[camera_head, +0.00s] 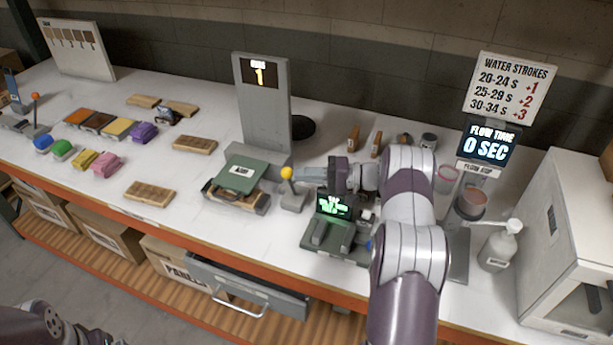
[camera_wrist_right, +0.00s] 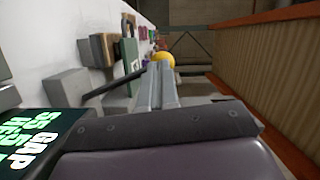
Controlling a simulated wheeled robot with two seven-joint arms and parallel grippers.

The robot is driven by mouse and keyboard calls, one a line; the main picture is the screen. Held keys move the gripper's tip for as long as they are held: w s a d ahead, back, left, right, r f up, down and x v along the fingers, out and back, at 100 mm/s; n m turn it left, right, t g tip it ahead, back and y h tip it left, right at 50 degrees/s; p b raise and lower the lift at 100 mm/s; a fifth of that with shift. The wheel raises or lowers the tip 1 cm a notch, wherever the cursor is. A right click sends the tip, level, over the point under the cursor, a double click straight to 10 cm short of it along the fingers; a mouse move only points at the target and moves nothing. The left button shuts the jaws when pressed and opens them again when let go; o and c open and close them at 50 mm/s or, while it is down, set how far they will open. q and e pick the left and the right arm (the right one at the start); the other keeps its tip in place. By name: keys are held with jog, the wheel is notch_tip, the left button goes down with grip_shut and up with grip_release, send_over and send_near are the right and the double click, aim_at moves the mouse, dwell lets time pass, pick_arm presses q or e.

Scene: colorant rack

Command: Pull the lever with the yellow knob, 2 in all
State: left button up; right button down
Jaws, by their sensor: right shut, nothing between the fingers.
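The yellow knob (camera_head: 287,173) tops a lever on a small grey base (camera_head: 293,201), beside a green-topped press (camera_head: 239,174). In the wrist view the knob (camera_wrist_right: 164,60) shows just beyond my fingertips. My right gripper (camera_head: 329,175) is shut and empty, to the right of the knob in the head view; in the wrist view its fingers (camera_wrist_right: 157,84) lie side by side, pointing toward the knob. I cannot tell whether they touch it. A grey panel (camera_head: 263,105) behind the press shows a 1. Only part of my left arm shows, at the lower left; its gripper is out of view.
A green-screen device (camera_head: 335,232) stands just below my right gripper. Wooden blocks (camera_head: 195,145) and coloured pieces (camera_head: 105,162) lie to the left. Another lever with an orange knob (camera_head: 35,97) is far left. A pump bottle (camera_head: 499,247) and white cabinet (camera_head: 560,250) stand right.

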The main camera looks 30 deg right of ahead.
jog(key=shift+s+a+f, duration=0.1)
jog(key=shift+a, duration=0.15)
dwell(0.6)
jog(key=s+d+r+b, duration=0.3)
jog(key=s+d+r, duration=0.2)
jog(key=s+r, duration=0.5)
jog(key=shift+s+d+r, duration=0.2)
jog(key=shift+d+r, duration=0.2)
jog(key=shift+r, duration=0.1)
dwell(1.6)
